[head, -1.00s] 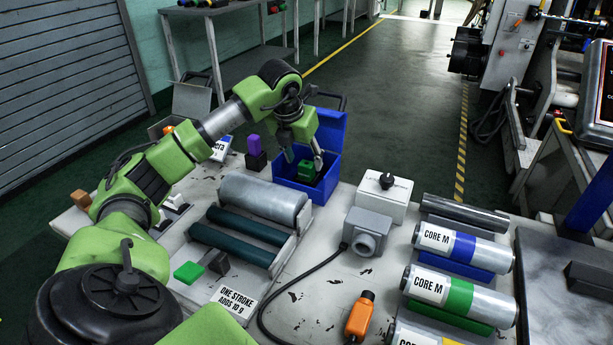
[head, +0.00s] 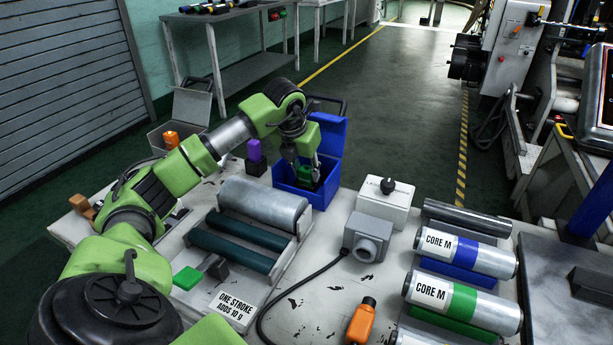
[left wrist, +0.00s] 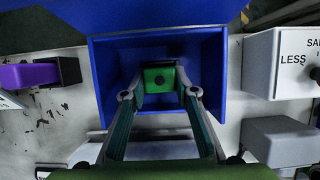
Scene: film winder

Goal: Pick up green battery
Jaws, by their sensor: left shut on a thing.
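The green battery (left wrist: 159,80) is a green block with a dark round spot on its face, inside the open blue box (left wrist: 223,70) in the left wrist view. In the head view the battery (head: 304,174) shows partly between my fingers in the blue box (head: 322,193). My left gripper (left wrist: 160,94) reaches down into the box. Its two fingers are shut on the battery, one on each side. The lower part of the battery is hidden. My right gripper is not in view.
A purple block on a dark base (head: 255,158) stands left of the box. A white dial box (head: 384,202) stands to its right. A roller stand with a silver roll (head: 262,204) is in front. A green block (head: 187,278) lies nearer on the table.

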